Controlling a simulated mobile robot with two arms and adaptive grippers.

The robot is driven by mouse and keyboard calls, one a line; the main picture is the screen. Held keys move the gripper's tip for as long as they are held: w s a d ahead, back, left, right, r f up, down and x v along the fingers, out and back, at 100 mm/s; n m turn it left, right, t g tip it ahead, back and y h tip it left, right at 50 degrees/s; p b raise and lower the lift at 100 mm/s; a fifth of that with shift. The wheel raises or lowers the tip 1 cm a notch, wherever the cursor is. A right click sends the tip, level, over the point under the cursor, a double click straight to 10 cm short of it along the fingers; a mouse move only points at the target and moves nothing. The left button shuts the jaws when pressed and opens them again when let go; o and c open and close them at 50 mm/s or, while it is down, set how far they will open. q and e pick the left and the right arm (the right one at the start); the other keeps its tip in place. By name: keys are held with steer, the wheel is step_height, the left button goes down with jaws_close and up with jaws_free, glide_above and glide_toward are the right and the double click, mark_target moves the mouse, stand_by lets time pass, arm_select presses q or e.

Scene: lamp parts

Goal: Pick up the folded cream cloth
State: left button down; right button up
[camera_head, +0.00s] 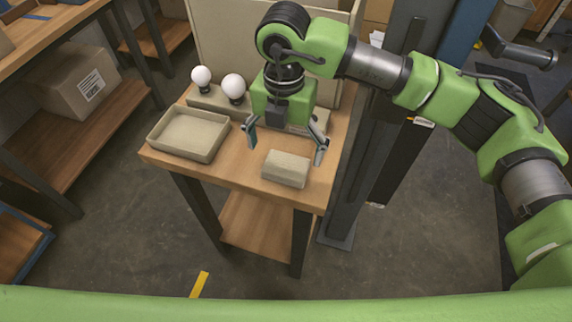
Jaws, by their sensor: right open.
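The folded cream cloth (287,169) lies as a thick block near the front edge of the small wooden table (232,172). My right gripper (285,154) points down over the table, open, with its two fingers spread wide. In the picture, one fingertip is left of and behind the cloth and the other is at its right end. Nothing shows between the fingers in their grip. I cannot tell exactly how high the fingertips are above the tabletop. My left gripper is not in view.
A shallow cream tray (188,134) stands empty at the table's left. Behind it, two white bulbs (233,86) stand on a cream holder (203,97). A tall beige panel (228,38) rises at the back. A dark column (357,175) stands close by the right edge.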

mark_target(286, 165)
step_height(286, 165, down, 4)
steer(key=shift+w+d+f+p, duration=0.1)
steer(key=shift+d+f+p, duration=0.05)
steer(key=shift+p, duration=0.55)
steer(key=shift+f, duration=0.5)
steer(key=c, duration=1.1)
